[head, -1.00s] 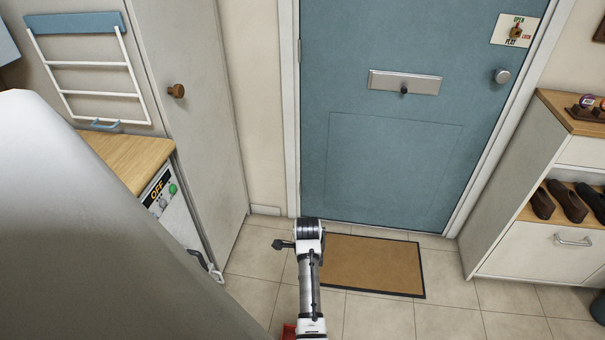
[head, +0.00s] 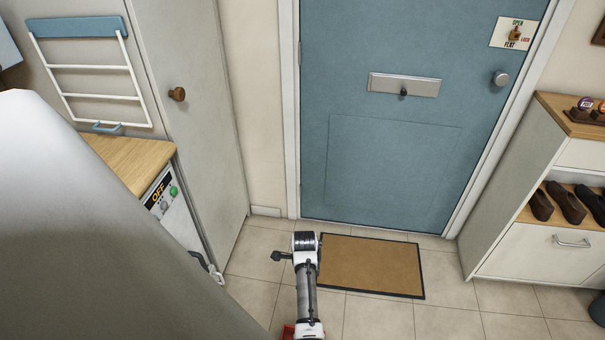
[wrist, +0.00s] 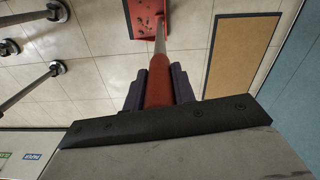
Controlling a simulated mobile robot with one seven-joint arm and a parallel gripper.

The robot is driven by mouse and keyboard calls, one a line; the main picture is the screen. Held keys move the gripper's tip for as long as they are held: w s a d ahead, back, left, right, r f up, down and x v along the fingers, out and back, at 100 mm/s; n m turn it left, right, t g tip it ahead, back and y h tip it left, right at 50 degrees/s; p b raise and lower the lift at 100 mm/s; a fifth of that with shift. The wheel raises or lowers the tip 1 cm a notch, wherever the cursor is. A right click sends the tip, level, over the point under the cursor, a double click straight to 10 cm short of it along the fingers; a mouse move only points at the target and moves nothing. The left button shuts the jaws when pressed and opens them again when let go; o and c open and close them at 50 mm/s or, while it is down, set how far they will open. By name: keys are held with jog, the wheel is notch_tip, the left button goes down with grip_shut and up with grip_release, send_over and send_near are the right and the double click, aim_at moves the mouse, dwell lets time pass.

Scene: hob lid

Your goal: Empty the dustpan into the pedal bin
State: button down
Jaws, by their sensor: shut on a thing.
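In the wrist view my gripper (wrist: 158,88) is shut on the red grip of the dustpan's handle (wrist: 159,84), one dark finger on each side. A grey shaft runs from the grip to the red pan (wrist: 149,22) at the top edge. Dark bits of debris lie in the pan, which is partly cut off by the frame. In the head view a small red patch (head: 289,331) shows beside my arm at the bottom edge; my gripper is hidden there. I cannot make out the pedal bin for certain in either view.
A brown doormat (head: 372,266) lies before the blue door (head: 390,165). A shoe cabinet (head: 530,240) stands right, with a dark rounded object (head: 598,309) cut off beside it. A wooden counter (head: 130,160) is left. Several grey legs with round feet (wrist: 57,68) show left in the wrist view.

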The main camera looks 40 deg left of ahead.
jog(key=shift+r, duration=0.1)
dwell(0.3)
notch_tip(320, 180, up, 12)
jog(key=shift+w+a+f+b, duration=0.1)
jog(key=shift+f+b, duration=0.1)
jog(key=shift+b, duration=0.4)
notch_tip(320, 180, up, 8)
jog(key=p, duration=0.8)
jog(key=shift+r, duration=0.2)
jog(key=shift+f, duration=0.1)
